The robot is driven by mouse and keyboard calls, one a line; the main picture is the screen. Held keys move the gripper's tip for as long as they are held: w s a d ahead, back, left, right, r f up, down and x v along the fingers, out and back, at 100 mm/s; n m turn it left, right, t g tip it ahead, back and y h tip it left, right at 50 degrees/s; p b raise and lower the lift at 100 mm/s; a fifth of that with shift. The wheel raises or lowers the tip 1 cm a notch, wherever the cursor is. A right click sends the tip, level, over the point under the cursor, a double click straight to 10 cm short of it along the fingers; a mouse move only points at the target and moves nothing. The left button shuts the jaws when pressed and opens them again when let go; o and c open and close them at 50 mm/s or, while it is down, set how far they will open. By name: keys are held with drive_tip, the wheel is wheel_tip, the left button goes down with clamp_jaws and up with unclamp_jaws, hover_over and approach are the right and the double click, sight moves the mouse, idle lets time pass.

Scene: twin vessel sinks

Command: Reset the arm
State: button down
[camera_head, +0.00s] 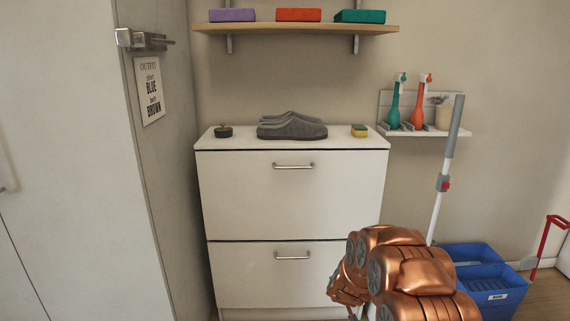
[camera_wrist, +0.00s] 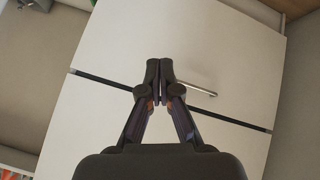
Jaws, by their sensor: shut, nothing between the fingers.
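My gripper (camera_wrist: 160,72) shows in the wrist view, with its two dark fingers together and nothing between them. It points toward the white cabinet front, near a bar handle (camera_wrist: 198,89); I cannot tell how far away it is. In the head view my copper arm is folded at the lower right, and the gripper itself is hidden there. The white two-drawer cabinet (camera_head: 250,190) stands behind the arm, and both its fronts look shut.
Grey shoes (camera_head: 291,127), a dark round tin (camera_head: 223,132) and a yellow-green sponge (camera_head: 359,131) are on the cabinet. A shelf (camera_head: 300,29) hangs above. A mop (camera_head: 445,170) and blue bucket (camera_head: 490,290) stand at the right, close to my arm.

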drive_tip(key=s+a+r+m+g+y+p, duration=0.1)
drive_tip(key=s+a+r+g+p, duration=0.15)
drive_tip(key=s+r+p, duration=0.7)
drive_tip(key=s+a+r+g+y+p, duration=0.25)
drive_tip(key=s+r, duration=0.95)
drive_tip(key=r, duration=0.7)
drive_tip(key=s+d+r+m+g+h+p, duration=0.1)
drive_tip(key=s+d+r+g+p, duration=0.1)
drive_tip(key=s+r+p, duration=0.3)
drive_tip(key=s+d+r+m+g+h+p, duration=0.1)
drive_tip(key=s+r+p, duration=0.4)
drive_tip(key=s+r, duration=0.8)
drive_tip(key=s+d+m+g, duration=0.1)
drive_tip(key=s+d+g, duration=0.1)
drive_tip(key=s, duration=1.3)
drive_tip(key=shift+d+h, duration=0.35)
